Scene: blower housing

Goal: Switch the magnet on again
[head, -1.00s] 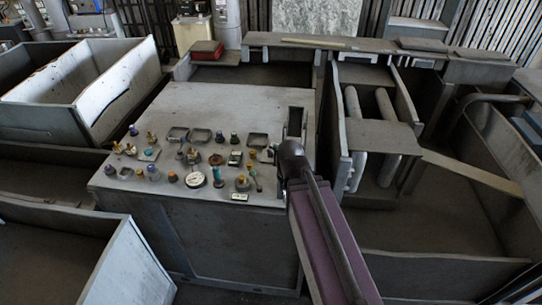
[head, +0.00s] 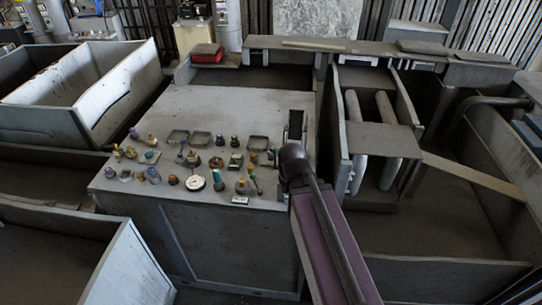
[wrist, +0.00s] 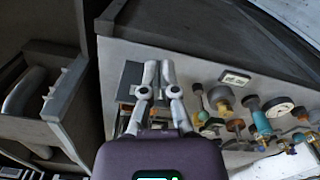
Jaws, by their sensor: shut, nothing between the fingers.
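A grey console (head: 225,108) carries several knobs, gauges and small levers on its top. None of them can be read as the magnet's switch. A small label plate (head: 240,200) lies near the front edge; it also shows in the wrist view (wrist: 235,77), its lettering too small to read. A small lever (head: 257,184) stands beside it. My gripper (wrist: 158,68) is shut and empty in the wrist view, over the console's end, left of the label and knobs. A dark upright box (wrist: 130,76) is partly hidden by its fingers. In the head view my arm hides the fingers.
A white dial gauge (head: 195,183) sits among the controls. To the console's right is a bay with two pale pipes (head: 354,125). Open grey bins (head: 125,100) stand at the left. The console's rear top is clear.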

